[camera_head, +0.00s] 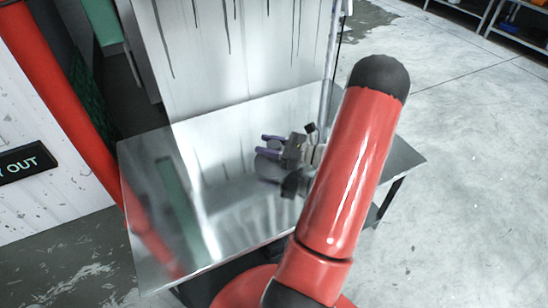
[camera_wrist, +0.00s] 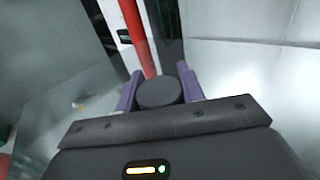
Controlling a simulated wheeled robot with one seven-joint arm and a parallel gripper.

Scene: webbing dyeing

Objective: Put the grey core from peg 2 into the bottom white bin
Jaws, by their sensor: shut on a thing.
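My gripper (camera_head: 265,159) is over the steel table (camera_head: 240,215), its two purple fingers pointing left in the head view. It is shut on a round dark grey core (camera_wrist: 160,93). In the wrist view the core sits between the purple fingertips of my gripper (camera_wrist: 159,90), one on each side. In the head view the core is small and partly hidden by the fingers. I see neither a peg nor a white bin in either view.
The shiny tabletop is bare around my gripper. A white panel with dark drip streaks (camera_head: 245,50) rises behind the table. A red post (camera_head: 55,80) and a black sign reading "OUT" (camera_head: 28,162) are at the left. Shelving (camera_head: 515,30) stands far right, beyond open concrete floor.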

